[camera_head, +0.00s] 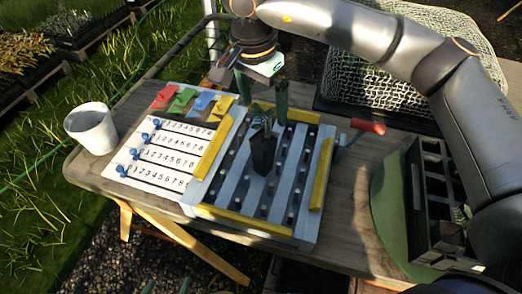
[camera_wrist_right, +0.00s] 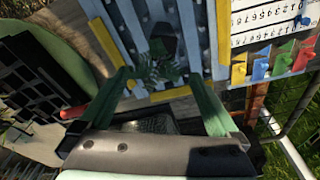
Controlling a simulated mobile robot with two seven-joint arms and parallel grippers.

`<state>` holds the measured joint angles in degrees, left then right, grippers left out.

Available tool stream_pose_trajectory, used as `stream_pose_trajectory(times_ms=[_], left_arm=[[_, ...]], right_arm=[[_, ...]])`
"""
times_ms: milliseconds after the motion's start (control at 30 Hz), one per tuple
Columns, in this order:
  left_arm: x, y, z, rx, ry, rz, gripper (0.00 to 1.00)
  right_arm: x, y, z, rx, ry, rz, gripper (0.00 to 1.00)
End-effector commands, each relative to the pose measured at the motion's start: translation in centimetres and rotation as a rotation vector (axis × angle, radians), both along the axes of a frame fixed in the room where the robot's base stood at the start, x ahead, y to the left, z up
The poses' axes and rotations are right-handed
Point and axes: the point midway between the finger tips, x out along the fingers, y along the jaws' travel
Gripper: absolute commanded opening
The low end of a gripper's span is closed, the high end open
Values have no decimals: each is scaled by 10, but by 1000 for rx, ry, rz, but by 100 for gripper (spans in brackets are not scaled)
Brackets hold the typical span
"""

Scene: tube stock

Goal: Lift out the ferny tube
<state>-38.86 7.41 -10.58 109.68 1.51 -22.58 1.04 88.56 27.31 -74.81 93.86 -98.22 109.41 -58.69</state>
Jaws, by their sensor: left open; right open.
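The ferny tube, a black square tube (camera_head: 262,155) with a green fern on top, stands upright in the slatted grey board (camera_head: 225,190) with yellow bars. In the right wrist view, its fern (camera_wrist_right: 150,68) shows near the fingertips, with the dark tube (camera_wrist_right: 163,38) beyond. My right gripper (camera_head: 262,112) has its green fingers apart and pointing down, around or just above the fern. It also shows open in the right wrist view (camera_wrist_right: 162,76). I cannot tell whether a finger touches the leaves. My left gripper (camera_head: 166,287) shows only as two separated green fingertips at the bottom edge.
A white cup (camera_head: 92,128) stands at the table's left. A numbered panel (camera_head: 150,165) has blue sliders and coloured tags. A red handle (camera_head: 368,126) sticks out right of the board. A black compartment tray (camera_head: 418,205) and a mesh-lined tray (camera_head: 385,95) lie right and behind.

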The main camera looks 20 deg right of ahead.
Motion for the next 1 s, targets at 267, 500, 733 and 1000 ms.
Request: stream_pose_trajectory(times_ms=[267,500,733,1000], left_arm=[[0,0,4,1,0,1,100],[0,1,7,2,1,0,100],[0,1,13,2,1,-1,100],[0,1,14,2,1,-1,100]], right_arm=[[3,-5,-50,3,5,1,97],[4,-5,-68,4,5,2,97],[5,-2,-103,5,8,0,97],[7,-3,-115,6,4,1,97]])
